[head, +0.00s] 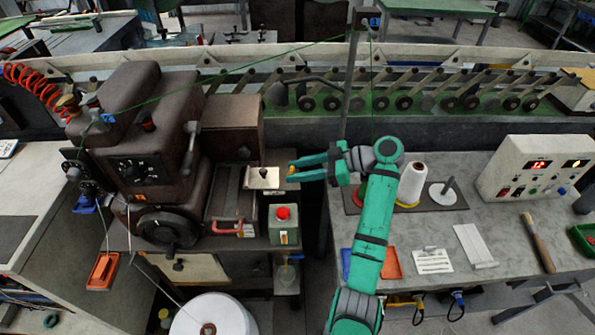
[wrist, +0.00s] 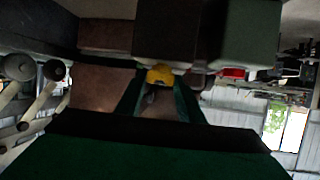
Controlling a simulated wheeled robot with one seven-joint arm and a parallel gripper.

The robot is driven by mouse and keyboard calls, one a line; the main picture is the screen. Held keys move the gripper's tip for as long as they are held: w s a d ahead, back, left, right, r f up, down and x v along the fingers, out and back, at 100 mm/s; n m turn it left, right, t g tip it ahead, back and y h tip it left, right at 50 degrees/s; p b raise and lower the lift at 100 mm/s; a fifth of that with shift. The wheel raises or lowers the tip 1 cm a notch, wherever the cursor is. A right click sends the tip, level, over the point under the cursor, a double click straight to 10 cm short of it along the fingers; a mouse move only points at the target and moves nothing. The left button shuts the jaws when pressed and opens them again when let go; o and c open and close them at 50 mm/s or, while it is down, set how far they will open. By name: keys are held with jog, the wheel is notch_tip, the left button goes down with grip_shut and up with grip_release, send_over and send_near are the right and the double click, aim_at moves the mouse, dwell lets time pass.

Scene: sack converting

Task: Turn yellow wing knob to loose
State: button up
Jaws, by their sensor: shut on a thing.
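The yellow wing knob (head: 292,170) shows as a small yellow spot at the tips of my green gripper (head: 296,170) in the head view, right of the sewing machine's metal plate. In the wrist view the yellow wing knob (wrist: 160,75) sits between the two fingertips of my gripper (wrist: 158,88). The gripper is shut on it, with the arm reaching in from the right. The fingers hide most of the knob in the head view, and its turn angle cannot be told.
The brown sewing machine (head: 150,150) stands left, with a metal plate (head: 262,178) beside the gripper. A white thread cone (head: 412,184) and a control box (head: 535,168) are on the right table.

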jog(key=shift+w+n+g, duration=0.15)
jog(key=shift+n+g, duration=0.85)
jog(key=shift+g, duration=0.2)
jog(key=shift+f, duration=0.1)
jog(key=o, duration=1.1)
jog(key=shift+c, duration=0.2)
jog(key=v, duration=1)
jog(key=shift+d, duration=0.4)
jog(key=shift+w, duration=0.15)
